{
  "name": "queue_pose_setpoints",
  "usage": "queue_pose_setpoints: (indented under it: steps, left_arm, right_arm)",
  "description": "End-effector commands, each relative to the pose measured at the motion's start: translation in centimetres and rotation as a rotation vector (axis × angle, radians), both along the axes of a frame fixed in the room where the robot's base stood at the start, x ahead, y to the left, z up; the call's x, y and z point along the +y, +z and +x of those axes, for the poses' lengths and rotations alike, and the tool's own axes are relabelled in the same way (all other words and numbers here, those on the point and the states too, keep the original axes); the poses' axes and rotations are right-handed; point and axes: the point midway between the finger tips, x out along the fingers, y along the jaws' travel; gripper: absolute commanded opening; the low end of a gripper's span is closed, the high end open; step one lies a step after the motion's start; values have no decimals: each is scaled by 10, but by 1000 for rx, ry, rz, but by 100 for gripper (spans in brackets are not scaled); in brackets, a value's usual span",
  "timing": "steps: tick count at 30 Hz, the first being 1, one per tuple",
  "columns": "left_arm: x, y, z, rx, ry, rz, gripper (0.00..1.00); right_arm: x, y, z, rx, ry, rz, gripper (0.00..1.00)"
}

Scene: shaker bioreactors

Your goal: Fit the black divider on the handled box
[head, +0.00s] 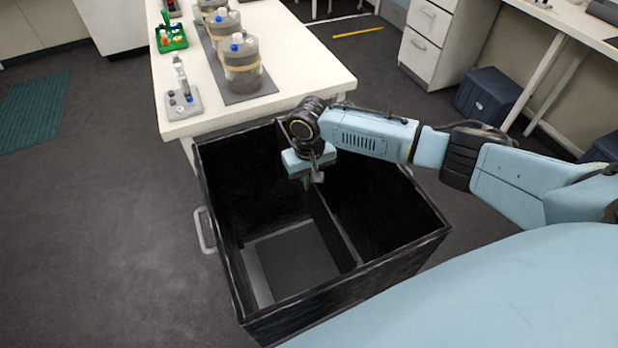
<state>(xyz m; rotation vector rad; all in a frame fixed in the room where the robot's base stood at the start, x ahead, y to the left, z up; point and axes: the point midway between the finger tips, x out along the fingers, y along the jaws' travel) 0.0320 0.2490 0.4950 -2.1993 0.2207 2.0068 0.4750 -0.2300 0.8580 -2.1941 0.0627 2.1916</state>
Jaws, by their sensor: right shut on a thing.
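The handled box (229,268) is large, black and open-topped. It stands on the floor in front of the white table, with a pale handle (203,231) on its left side. The black divider (337,229) is inside the box, upright and running from the back toward the front, with a wider space on its left. My right gripper (312,178) reaches in from the right over the box and is shut on the divider's top edge. The gripper and wrist hide the divider's far part, and its seating at the bottom cannot be told. My left gripper is not in view.
The white table (310,80) behind the box bears several capped bottles (241,66), a green rack (172,40) and a small grey stand (184,103). A dark blue bin (487,95) is under the right bench.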

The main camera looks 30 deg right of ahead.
Motion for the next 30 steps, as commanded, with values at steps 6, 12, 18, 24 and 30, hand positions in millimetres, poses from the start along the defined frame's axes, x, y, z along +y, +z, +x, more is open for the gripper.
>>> queue_pose_setpoints:
  steps: [6,12,18,24,30]
  left_arm:
    - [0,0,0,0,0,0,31]
    - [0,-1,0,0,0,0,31]
    - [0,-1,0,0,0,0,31]
    - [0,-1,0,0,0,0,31]
    - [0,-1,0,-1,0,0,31]
  right_arm:
    - [0,-7,0,1,-1,0,0]
    - [0,-12,0,1,-1,1,0]
    - [0,-12,0,0,0,1,0]
    - [0,-13,0,0,0,1,0]
    - [0,-18,0,0,0,1,0]
